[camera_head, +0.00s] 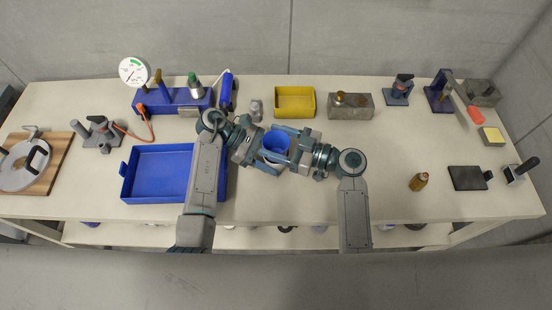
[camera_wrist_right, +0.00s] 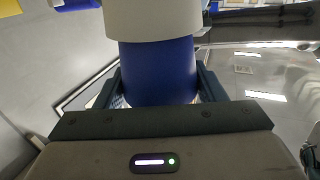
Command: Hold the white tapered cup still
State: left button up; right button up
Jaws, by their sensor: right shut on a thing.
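A blue cup (camera_head: 276,142) is between my two grippers in the head view, with its open top facing up. In the right wrist view the blue cup (camera_wrist_right: 158,72) stands between the fingers, against the white tapered cup (camera_wrist_right: 152,20). Only a little of the white cup shows below the blue one in the head view. My right gripper (camera_head: 289,145) is shut on the blue cup. My left gripper (camera_head: 263,147) reaches in from the left, close beside the cups. Its fingertips are partly hidden, and I cannot tell whether they grip the white cup.
A blue tray (camera_head: 157,174) lies on the table (camera_head: 320,205) under my left arm. A yellow bin (camera_head: 294,101) and a grey block (camera_head: 351,107) stand behind the grippers. A small brown bottle (camera_head: 418,181) stands to the right. The table between my right gripper and the bottle is clear.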

aim_at(276, 134)
jog(key=shift+r, duration=2.6)
pick_arm(q)
jog(key=o, duration=1.2)
jog(key=shift+a, duration=0.1)
pick_arm(e)
jog(key=shift+f, duration=0.1)
pick_arm(q)
jog(key=shift+b+v, duration=0.8)
jog(key=shift+v, duration=0.9)
pick_arm(e)
jog(key=shift+f, duration=0.7)
pick_arm(q)
jog(key=shift+b+v, duration=0.8)
jog(key=shift+v, duration=1.5)
pick_arm(e)
jog(key=shift+f, duration=0.85)
pick_arm(q)
jog(key=shift+w+a+r, duration=0.15)
jog(key=shift+a+r, duration=0.05)
jog(key=shift+a, duration=0.15)
pick_arm(e)
jog(key=shift+f, duration=0.1)
